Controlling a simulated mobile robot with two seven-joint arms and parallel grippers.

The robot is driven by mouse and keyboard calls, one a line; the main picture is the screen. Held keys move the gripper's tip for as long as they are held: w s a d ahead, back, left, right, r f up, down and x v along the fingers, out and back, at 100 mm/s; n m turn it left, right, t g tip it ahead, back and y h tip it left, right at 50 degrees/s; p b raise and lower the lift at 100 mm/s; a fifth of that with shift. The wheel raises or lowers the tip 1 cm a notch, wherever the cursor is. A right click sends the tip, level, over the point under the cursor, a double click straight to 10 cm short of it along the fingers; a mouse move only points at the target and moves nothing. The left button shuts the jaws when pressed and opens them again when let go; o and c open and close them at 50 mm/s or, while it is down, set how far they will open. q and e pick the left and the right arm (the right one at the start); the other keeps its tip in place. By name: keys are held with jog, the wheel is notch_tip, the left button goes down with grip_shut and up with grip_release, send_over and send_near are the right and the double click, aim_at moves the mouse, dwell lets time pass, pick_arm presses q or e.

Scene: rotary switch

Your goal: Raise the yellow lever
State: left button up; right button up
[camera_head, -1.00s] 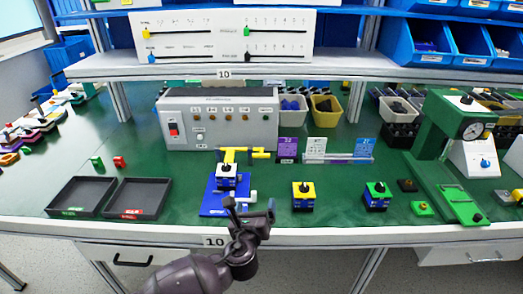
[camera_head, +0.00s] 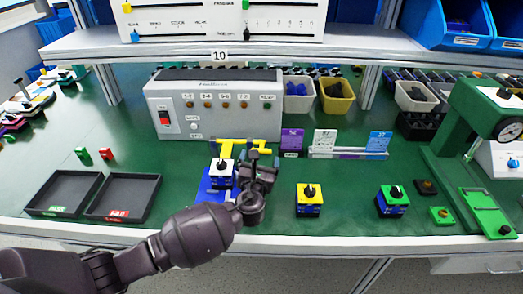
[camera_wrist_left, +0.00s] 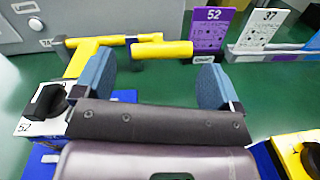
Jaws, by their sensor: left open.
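The yellow lever (camera_head: 228,147) stands on a blue fixture plate (camera_head: 203,190) in front of the grey control box. Its yellow bar (camera_wrist_left: 162,50) lies level across the upper part of the left wrist view. A blue and white switch block with a black knob (camera_head: 222,166) sits on the plate; it also shows at the left of the wrist view (camera_wrist_left: 45,104). My left gripper (camera_head: 262,158) is open. Its two blue finger pads (camera_wrist_left: 157,78) are apart, just short of the bar, with nothing between them. The gripper partly hides the plate in the head view.
The grey control box (camera_head: 214,120) stands behind the fixture. Purple and white cards (camera_head: 291,140) stand to its right. Yellow (camera_head: 309,197) and green (camera_head: 392,198) switch blocks sit further right. Two black trays (camera_head: 122,197) lie at the left. Green table between them is clear.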

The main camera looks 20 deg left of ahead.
aim_at(261, 148)
pick_arm(q)
jog(key=w, duration=0.3)
jog(key=shift+w+a, duration=0.35)
jog(key=shift+w+a+b, duration=0.1)
jog(key=shift+w+b, duration=0.25)
jog(key=shift+w, duration=0.2)
pick_arm(e)
jog(key=shift+w+a+r, duration=0.1)
jog(key=shift+w+a, duration=0.05)
jog(key=shift+w, duration=0.45)
pick_arm(q)
jog(key=shift+c, duration=0.3)
pick_arm(e)
jog(key=shift+s, duration=0.1)
